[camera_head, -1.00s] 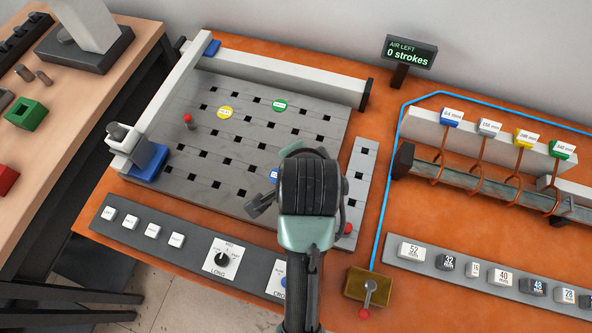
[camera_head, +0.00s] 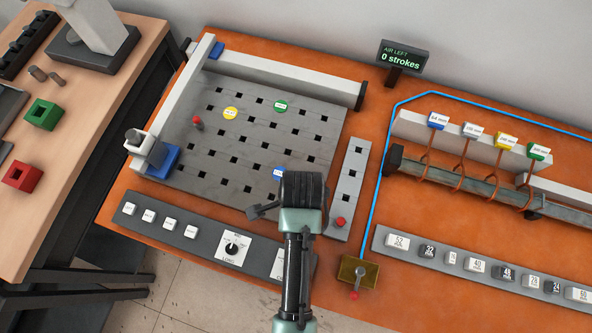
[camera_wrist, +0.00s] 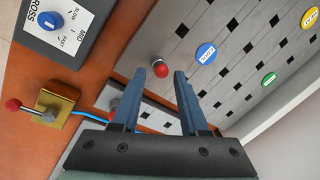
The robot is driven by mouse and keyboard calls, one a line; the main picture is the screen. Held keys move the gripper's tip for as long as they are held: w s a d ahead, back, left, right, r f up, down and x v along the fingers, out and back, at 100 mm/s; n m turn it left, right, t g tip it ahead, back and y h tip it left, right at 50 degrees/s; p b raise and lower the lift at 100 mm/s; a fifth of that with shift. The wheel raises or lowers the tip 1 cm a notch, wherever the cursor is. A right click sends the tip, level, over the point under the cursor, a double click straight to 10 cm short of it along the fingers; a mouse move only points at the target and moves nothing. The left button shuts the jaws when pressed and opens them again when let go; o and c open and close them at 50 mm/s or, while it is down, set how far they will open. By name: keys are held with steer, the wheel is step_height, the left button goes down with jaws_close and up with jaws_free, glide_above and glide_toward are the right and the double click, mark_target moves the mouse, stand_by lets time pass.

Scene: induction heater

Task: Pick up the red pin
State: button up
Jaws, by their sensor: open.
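A red pin (camera_wrist: 160,68) shows in the wrist view, its round red head between and just beyond my fingertips. It seems to stand on the grey grid plate (camera_wrist: 238,52), near the blue disc (camera_wrist: 205,54); contact with my fingers cannot be told. My gripper (camera_wrist: 159,78) is open. In the head view, my arm hides this pin and my fingers over the plate's front right. Another red pin (camera_head: 197,121) stands at the plate's left. A third red pin (camera_head: 341,222) sits on the narrow grey strip (camera_head: 352,178), partly behind a finger in the wrist view (camera_wrist: 113,107).
A brass box (camera_head: 357,270) with a red-tipped lever stands at the front, beside the blue hose. A button panel (camera_head: 190,250) runs along the plate's front. Heater coils (camera_head: 465,165) stand at right. A white beam (camera_head: 290,80) borders the plate's back.

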steer(key=shift+w+d+f+p, duration=0.1)
steer(key=shift+w+f+p, duration=0.15)
steer(key=shift+f, duration=1.1)
steer(key=shift+w+d+f+p, duration=0.15)
steer(key=shift+w+f, duration=0.1)
steer(key=shift+f, duration=1.05)
jaws_close()
